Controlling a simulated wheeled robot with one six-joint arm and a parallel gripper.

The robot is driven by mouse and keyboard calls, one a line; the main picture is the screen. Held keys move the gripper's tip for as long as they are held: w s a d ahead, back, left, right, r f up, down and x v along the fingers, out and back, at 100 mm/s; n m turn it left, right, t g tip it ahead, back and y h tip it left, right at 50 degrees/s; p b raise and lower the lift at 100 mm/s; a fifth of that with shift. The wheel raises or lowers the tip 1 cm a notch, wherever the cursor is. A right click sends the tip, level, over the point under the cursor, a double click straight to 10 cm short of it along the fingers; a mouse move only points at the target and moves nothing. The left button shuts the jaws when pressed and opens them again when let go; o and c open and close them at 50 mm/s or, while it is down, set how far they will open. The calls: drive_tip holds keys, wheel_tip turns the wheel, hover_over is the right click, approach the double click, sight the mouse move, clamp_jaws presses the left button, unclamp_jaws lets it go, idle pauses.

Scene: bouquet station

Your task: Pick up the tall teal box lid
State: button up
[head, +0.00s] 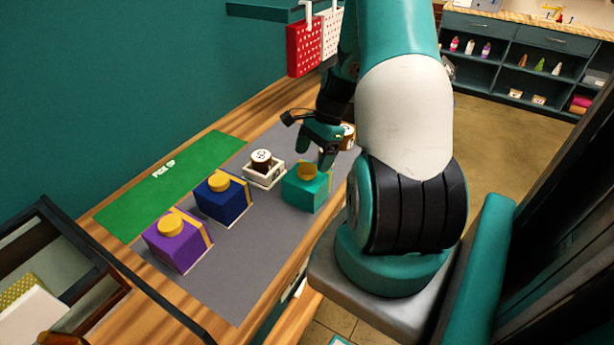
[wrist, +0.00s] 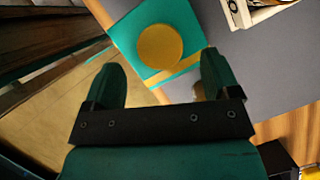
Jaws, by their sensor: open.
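The teal box (head: 304,195) stands on the grey mat near the table's front edge, with a gold ribbon and a round gold knob (head: 308,171) on its lid. In the wrist view, the lid's teal top (wrist: 190,22) and the gold knob (wrist: 160,46) show just beyond my fingertips. My gripper (head: 314,156) is open and empty, pointing down above the teal box. In the wrist view the knob lies ahead of the gap between the fingers (wrist: 160,68), not gripped. In the head view my fingers partly cover the far side of the lid.
A navy box (head: 222,203) and a purple box (head: 176,248), both gold-knobbed, stand left on the grey mat (head: 240,270). The green "PICK UP" mat (head: 190,165) is empty.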

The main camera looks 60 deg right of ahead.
sight(308, 168)
drive_tip(key=shift+p+x, duration=0.35)
drive_tip(key=shift+x, duration=1.2)
drive_tip(key=shift+c, duration=0.5)
drive_tip(key=shift+r, duration=0.1)
drive_tip(key=c, duration=0.9)
